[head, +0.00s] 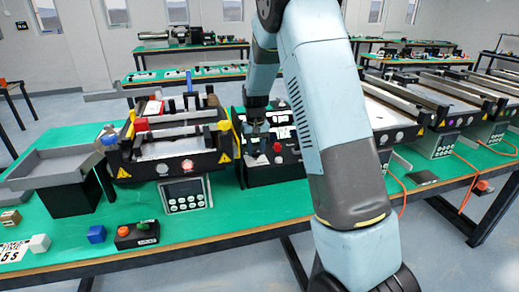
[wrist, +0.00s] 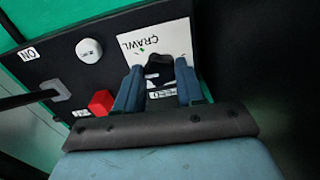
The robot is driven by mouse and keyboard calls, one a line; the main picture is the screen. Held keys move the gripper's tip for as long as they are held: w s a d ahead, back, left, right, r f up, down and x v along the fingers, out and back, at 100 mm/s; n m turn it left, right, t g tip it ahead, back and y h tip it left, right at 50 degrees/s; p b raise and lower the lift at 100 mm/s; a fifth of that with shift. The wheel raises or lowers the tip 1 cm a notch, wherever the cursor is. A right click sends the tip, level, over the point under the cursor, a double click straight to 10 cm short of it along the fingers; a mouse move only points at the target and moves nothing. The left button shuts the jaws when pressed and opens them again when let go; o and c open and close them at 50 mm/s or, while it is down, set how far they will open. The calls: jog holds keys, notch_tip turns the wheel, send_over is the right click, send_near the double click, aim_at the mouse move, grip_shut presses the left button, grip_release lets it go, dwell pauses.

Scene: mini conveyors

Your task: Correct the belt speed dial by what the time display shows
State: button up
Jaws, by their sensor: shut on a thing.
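The speed dial is a black knob (wrist: 157,68) on a white plate (wrist: 137,46) marked "CRAWL", with part of "SPEED" showing below. My gripper (wrist: 159,84) has a blue-grey finger on each side of the knob and is shut on it. In the head view my gripper (head: 257,127) is over the black control panel (head: 270,174), and the dial is mostly hidden there. A grey box with a dark display (head: 182,187) and round buttons stands at the front of the left conveyor. Its reading is too small to make out.
On the panel beside my gripper are a red block-shaped control (wrist: 100,102), a white round button (wrist: 89,48) and a grey lever (wrist: 60,91). A grey tray (head: 55,165), a blue cube (head: 96,234) and a button box (head: 137,236) are at the left of the green table.

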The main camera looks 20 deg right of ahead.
aim_at(256, 152)
jog(key=o, duration=1)
jog(key=shift+o, duration=0.2)
jog(key=shift+r, duration=0.1)
notch_tip(256, 152, up, 14)
jog(key=shift+f, duration=0.2)
